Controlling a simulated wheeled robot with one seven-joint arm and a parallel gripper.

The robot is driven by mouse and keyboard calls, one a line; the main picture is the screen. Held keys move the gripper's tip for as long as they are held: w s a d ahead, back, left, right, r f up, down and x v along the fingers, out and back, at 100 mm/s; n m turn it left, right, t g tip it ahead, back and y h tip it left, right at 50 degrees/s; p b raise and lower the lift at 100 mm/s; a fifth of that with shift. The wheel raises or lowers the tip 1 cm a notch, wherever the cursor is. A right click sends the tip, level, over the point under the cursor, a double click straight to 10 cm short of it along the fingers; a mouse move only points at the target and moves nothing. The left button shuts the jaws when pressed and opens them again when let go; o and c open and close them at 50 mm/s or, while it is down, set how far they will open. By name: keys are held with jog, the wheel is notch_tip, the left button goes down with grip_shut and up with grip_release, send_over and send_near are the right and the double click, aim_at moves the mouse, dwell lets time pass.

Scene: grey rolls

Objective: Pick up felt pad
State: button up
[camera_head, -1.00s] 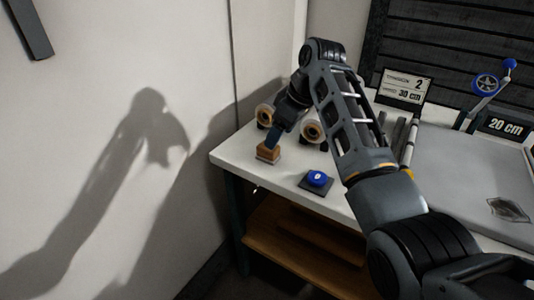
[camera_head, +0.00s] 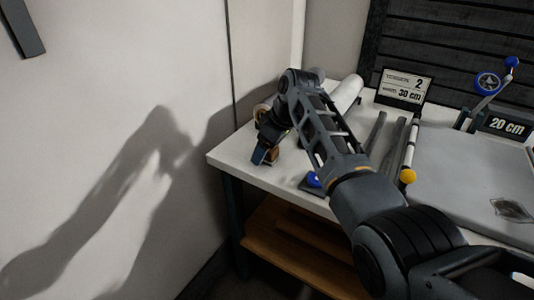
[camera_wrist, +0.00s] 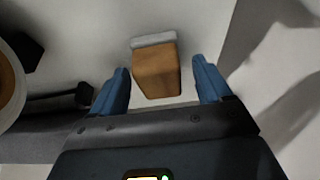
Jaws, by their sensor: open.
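The felt pad (camera_wrist: 157,72) is a brown block with a pale grey layer along one side. It stands on the white tabletop near its left corner. In the head view the pad (camera_head: 273,155) is partly hidden behind my gripper (camera_head: 262,156). In the wrist view my gripper (camera_wrist: 160,64) is open, with one blue finger on each side of the pad. Gaps show between the pad and both fingers, the right one wider. The pad's near end reaches between the fingers, and its grey layer lies beyond the fingertips.
A roll end (camera_wrist: 10,85) is at the wrist view's left edge. In the head view, a blue button (camera_head: 313,180) on a dark base sits near the table's front edge (camera_head: 270,188), partly behind my arm. Signs (camera_head: 402,86) and a yellow knob (camera_head: 407,176) are to the right.

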jog(key=c, duration=1.1)
jog(key=shift+r, duration=0.15)
jog(key=shift+r, duration=0.65)
notch_tip(320, 180, up, 3)
jog(key=shift+f, duration=0.2)
jog(key=s+d+r, duration=0.1)
jog(key=d+r, duration=0.1)
jog(key=d, duration=0.1)
jog(key=s+d+r, duration=0.2)
jog(key=d, duration=0.2)
jog(key=s+d+r, duration=0.1)
jog(key=d+r, duration=0.2)
jog(key=shift+s+d, duration=0.15)
jog(key=shift+d, duration=0.25)
